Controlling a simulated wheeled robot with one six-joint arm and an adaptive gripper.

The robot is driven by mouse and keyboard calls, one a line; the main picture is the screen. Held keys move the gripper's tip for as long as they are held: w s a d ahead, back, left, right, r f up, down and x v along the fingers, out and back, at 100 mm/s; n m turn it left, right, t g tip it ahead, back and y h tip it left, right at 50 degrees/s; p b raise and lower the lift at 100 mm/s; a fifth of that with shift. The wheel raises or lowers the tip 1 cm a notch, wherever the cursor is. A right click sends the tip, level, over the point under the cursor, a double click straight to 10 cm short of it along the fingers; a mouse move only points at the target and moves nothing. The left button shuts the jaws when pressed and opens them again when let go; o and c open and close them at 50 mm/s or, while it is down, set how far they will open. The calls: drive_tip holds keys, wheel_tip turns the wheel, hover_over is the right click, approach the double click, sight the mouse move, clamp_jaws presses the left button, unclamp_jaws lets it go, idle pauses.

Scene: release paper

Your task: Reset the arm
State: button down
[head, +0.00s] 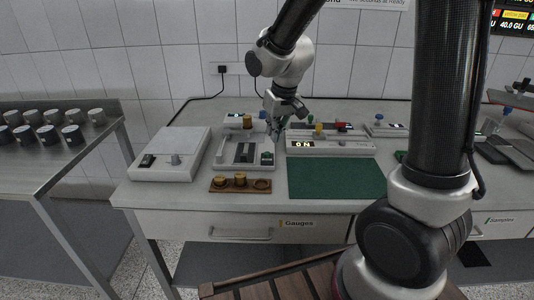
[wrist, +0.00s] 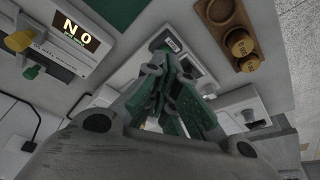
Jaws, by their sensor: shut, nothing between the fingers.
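My gripper (head: 276,132) hangs over the middle of the lab table (head: 190,197) in the head view, just above a light device with a dark slot (head: 243,154). In the wrist view my gripper (wrist: 160,65) shows its green-padded fingers drawn together with nothing between them. My arm comes down from the top of the head view and bends at the wrist above the table. Parts of the device are hidden behind the fingers in the wrist view.
A green mat (head: 335,178) lies right of the gripper. A wooden holder with brass weights (head: 239,184) sits at the front. A pale box (head: 170,155) stands left. A display device (head: 330,143) stands behind the mat. A side bench (head: 60,155) holds several cylinders.

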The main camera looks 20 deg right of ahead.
drive_tip(key=s+d+r, duration=0.4)
drive_tip(key=s, duration=0.4)
drive_tip(key=s+d+r+m, duration=0.1)
drive_tip(key=s+d+r, duration=0.3)
drive_tip(key=s, duration=0.4)
drive_tip(key=s+d+r+m+t, duration=0.1)
drive_tip(key=s+d+r, duration=0.3)
drive_tip(key=s, duration=0.4)
drive_tip(key=shift+d+r+h, duration=0.25)
drive_tip(key=shift+d+h, duration=0.15)
drive_tip(key=shift+d, duration=0.45)
idle(4.8)
